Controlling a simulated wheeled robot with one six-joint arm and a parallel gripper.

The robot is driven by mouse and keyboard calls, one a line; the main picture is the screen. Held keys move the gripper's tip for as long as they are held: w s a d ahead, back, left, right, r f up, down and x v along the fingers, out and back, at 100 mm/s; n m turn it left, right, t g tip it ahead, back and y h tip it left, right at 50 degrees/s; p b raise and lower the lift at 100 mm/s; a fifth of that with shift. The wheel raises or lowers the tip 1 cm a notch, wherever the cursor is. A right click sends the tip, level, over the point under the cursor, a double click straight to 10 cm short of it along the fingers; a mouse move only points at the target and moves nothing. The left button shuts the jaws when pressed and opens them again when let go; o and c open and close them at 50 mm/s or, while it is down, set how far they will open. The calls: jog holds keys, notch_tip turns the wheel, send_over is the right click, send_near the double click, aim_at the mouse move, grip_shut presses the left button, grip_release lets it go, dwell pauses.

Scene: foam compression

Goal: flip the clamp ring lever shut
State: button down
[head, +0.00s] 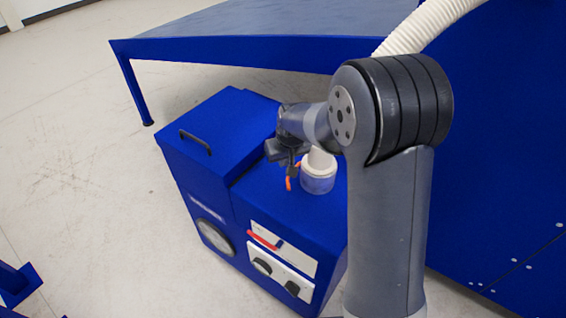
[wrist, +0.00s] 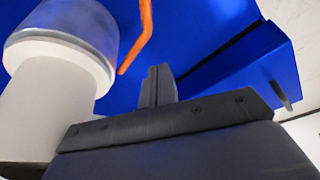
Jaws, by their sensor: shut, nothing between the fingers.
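The clamp ring (head: 318,184) is a clear grey band around the base of a white hose end on top of a blue machine. It also shows large at the upper left of the wrist view (wrist: 75,28). Its orange lever (head: 289,183) stands out on the left side of the ring in the head view. In the wrist view the lever (wrist: 141,35) hangs in from the top edge, just right of the ring and apart from it. My gripper (head: 292,170) is shut and empty beside the lever. In the wrist view its fingers (wrist: 158,80) are together, close to the lever; I cannot tell whether they touch.
The blue machine (head: 215,140) has a black handle (head: 197,142) on its left lid and a red switch (head: 262,241) on its front. A blue table (head: 250,47) stands behind. A white hose (head: 425,27) runs behind my arm. Open floor lies left.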

aim_at(288, 178)
jog(key=v, duration=0.8)
jog(key=shift+s+r, duration=0.15)
jog(key=shift+r, duration=0.15)
jog(key=shift+f, duration=0.15)
